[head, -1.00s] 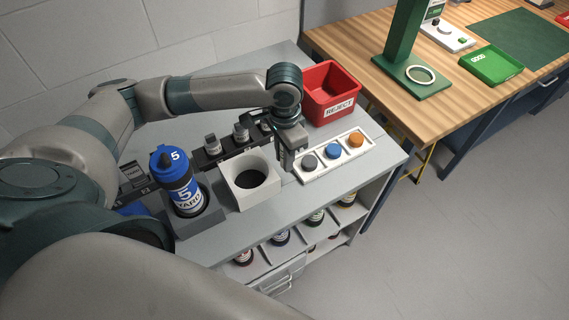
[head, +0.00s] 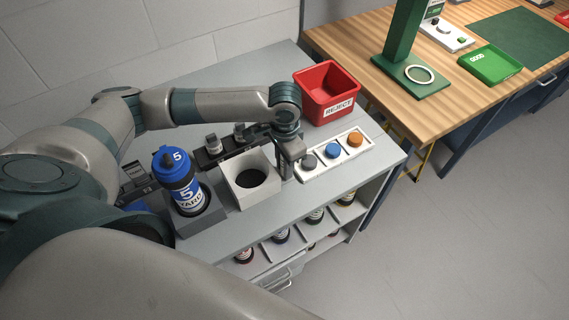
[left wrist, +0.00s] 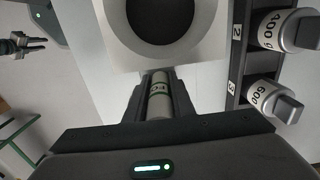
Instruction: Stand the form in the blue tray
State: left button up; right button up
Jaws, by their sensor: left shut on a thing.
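My left gripper (head: 284,168) is shut on a slim grey-white cylinder with a green-marked label, which I take to be the form (left wrist: 160,97). In the left wrist view it lies between the two dark fingers. In the head view the gripper hides it, just right of the white block with a round hole (head: 236,187). A bit of blue, probably the blue tray (head: 133,207), shows at the left, mostly hidden behind the blue-capped bottle and my arm. A gripper that looks like my right one (left wrist: 28,45) shows with fingers apart at the left wrist view's upper left.
The blue-capped bottle (head: 180,185) stands in a grey holder. A dark rack with weights (head: 212,145) is behind the block. A white panel with grey, blue and orange buttons (head: 333,151) and a red reject bin (head: 328,92) are at the right. The bench's back is clear.

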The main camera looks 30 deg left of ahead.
pick_arm(q)
jog(key=o, duration=1)
jog(key=shift+r, duration=0.15)
notch_tip(320, 180, up, 11)
jog(key=b, duration=0.2)
jog(key=shift+w+f+b, duration=0.1)
jog(key=shift+f+b, duration=0.1)
jog(key=shift+b, duration=0.15)
jog(key=shift+r, duration=0.7)
